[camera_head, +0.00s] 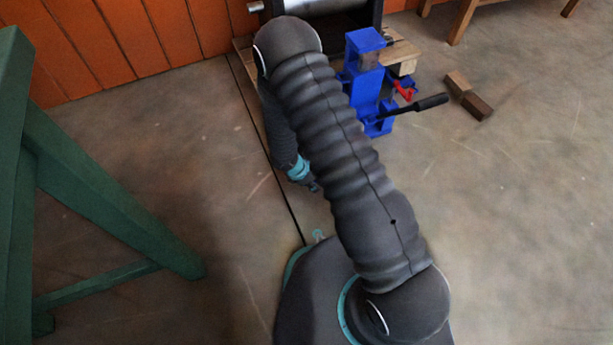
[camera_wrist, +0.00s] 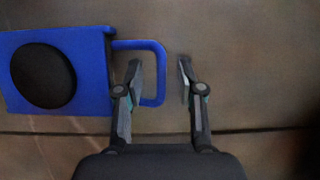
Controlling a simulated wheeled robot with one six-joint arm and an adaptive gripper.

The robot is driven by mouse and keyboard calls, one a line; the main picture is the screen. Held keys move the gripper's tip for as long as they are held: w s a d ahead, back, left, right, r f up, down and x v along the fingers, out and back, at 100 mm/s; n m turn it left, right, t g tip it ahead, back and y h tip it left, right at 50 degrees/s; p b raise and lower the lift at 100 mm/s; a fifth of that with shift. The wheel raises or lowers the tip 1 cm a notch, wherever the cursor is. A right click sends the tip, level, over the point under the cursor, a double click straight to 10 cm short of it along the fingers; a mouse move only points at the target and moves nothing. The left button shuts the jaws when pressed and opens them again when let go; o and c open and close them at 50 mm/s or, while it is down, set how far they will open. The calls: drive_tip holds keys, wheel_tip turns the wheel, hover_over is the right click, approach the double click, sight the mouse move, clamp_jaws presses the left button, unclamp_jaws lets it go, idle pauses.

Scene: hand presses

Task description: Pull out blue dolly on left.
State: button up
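The blue dolly (camera_wrist: 95,88) shows at the left of the wrist view. It is a flat blue body with a round black disc on top and a blue loop handle (camera_wrist: 161,75) reaching right. My gripper (camera_wrist: 160,60) is open. Its left finger overlaps the inside of the loop and its right finger is outside, so the handle's end bar lies between them with gaps on both sides. Whether the fingers are level with the bar is unclear.
In the head view, a blue press or jack (camera_head: 366,88) with a black lever (camera_head: 425,104) stands at the wooden base, right of my arm. A green frame (camera_head: 95,185) stands at left.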

drive_tip(key=v, duration=1.1)
drive_tip(key=shift+s+r, duration=0.1)
drive_tip(key=shift+r, duration=0.05)
